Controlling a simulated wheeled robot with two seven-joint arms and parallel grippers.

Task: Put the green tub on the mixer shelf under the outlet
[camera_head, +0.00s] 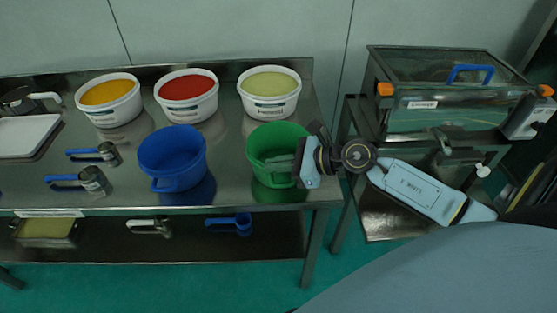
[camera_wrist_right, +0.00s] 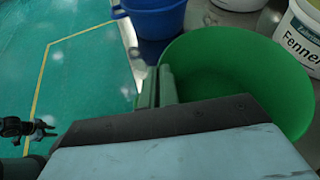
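The green tub (camera_head: 259,142) stands on the steel table near its right end, in front of the pale yellow-green tub. In the right wrist view the two fingers (camera_wrist_right: 158,87) are close together at the edge of the green tub (camera_wrist_right: 225,60). I cannot tell whether they are pressed on its wall. The mixer (camera_head: 440,118) stands at the right, with a steel shelf (camera_head: 385,222) below it, partly hidden by my right arm.
A blue tub (camera_head: 172,155) stands left of the green tub. White tubs of orange (camera_head: 110,113), red (camera_head: 188,110) and pale yellow-green (camera_head: 270,106) contents stand behind. Metal scoops with blue handles (camera_head: 94,180) lie at the left. A gap separates the table from the mixer stand.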

